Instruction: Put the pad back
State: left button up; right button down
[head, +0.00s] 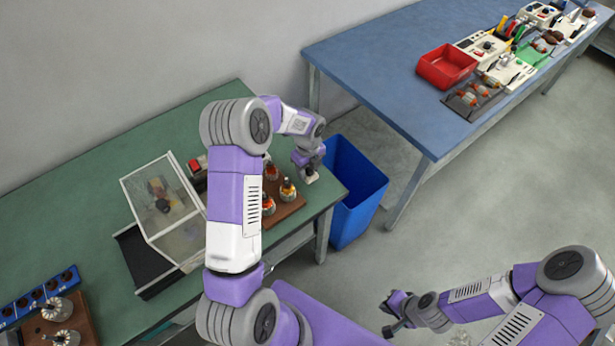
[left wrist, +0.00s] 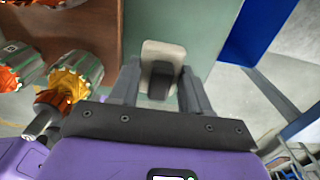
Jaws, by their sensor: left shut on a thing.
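The pad (left wrist: 150,52) looks like a small beige block with a dark part. My left gripper (left wrist: 160,88) is shut on it, with one finger on each side of the dark part. In the head view my left gripper (head: 308,172) is at the right end of the green table, just right of the brown board. The pad is small there, and I cannot tell whether it touches the table. My right gripper (head: 390,316) is low in the head view, over the floor and away from the tables; its jaw state is unclear.
The brown board (head: 293,208) carries several armatures (head: 288,190), close to my left gripper. A clear-lidded box (head: 150,205) stands left of my left arm. A blue bin (head: 355,190) stands beside the table end. A blue table (head: 380,60) holds a red tray (head: 447,66).

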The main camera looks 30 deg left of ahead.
aim_at(308, 177)
pick_arm(q)
notch_tip(308, 177, down, 4)
jog(key=shift+r, duration=0.1)
jog(key=shift+w, duration=0.1)
jog(key=shift+f+b, duration=0.2)
jog(key=shift+b, duration=0.1)
jog(key=shift+f, duration=0.15)
jog(key=o, duration=1)
